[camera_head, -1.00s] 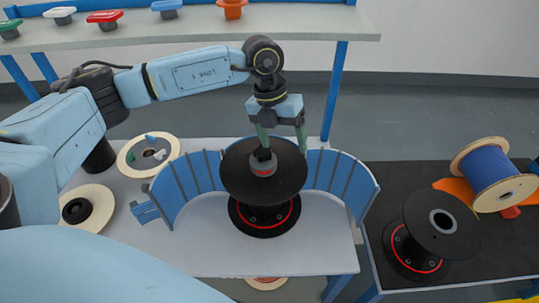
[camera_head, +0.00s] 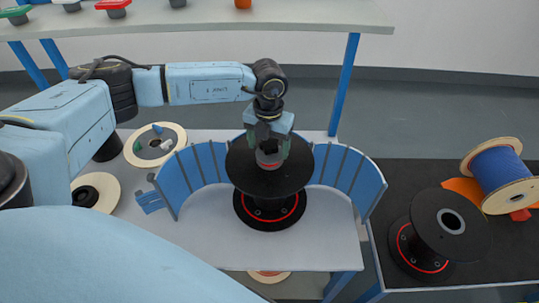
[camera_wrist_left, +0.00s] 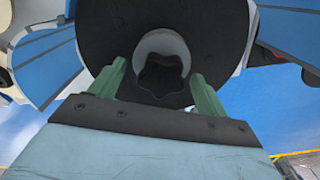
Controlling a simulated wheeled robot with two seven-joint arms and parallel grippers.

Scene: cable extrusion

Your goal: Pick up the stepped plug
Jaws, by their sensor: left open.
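The stepped plug (camera_head: 268,160), grey with a dark upper part, sits upright at the centre of a black reel (camera_head: 247,180) that has a red ring at its base. My left gripper (camera_head: 269,150) points down over the plug with its two green fingers open, one to each side of it. In the left wrist view, the plug (camera_wrist_left: 163,62) shows between the spread fingers (camera_wrist_left: 160,82) as a grey ring with a dark lobed top. I cannot tell whether either finger touches it. My right gripper is not in view.
A curved blue slatted guard (camera_head: 345,182) stands around the reel's back and sides. Another black reel (camera_head: 452,240) and a blue-wound spool (camera_head: 502,172) stand at right. Flat spools (camera_head: 172,135) lie at left. A shelf (camera_head: 320,18) crosses the back.

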